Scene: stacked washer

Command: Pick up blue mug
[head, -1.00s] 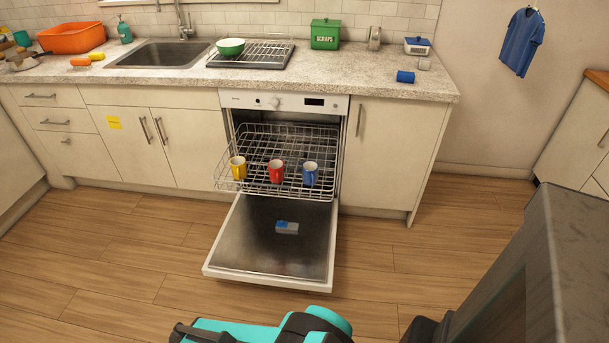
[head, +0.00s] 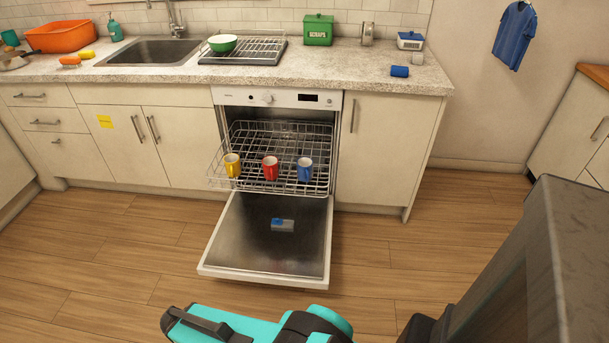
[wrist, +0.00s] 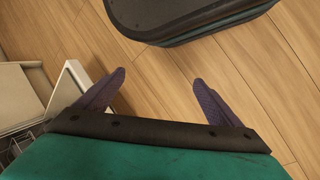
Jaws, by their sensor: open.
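The blue mug (head: 305,170) stands upright on the pulled-out wire rack (head: 290,140) of the open dishwasher, at the right of a row of three mugs. A red mug (head: 270,169) is in the middle and a yellow mug (head: 232,165) is at the left. My gripper (wrist: 157,96) is open in the wrist view, with nothing between its two purple fingers. It is above the wooden floor, away from the mugs. No mug shows in the wrist view. The fingers do not show in the head view.
The dishwasher door (head: 268,240) is folded down, with its detergent compartment (head: 283,224) near the middle. A blue cylindrical object (head: 400,71) lies on the counter (head: 330,72). A green bowl (head: 222,43) sits on the drying rack. The wooden floor (head: 370,270) before the dishwasher is clear.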

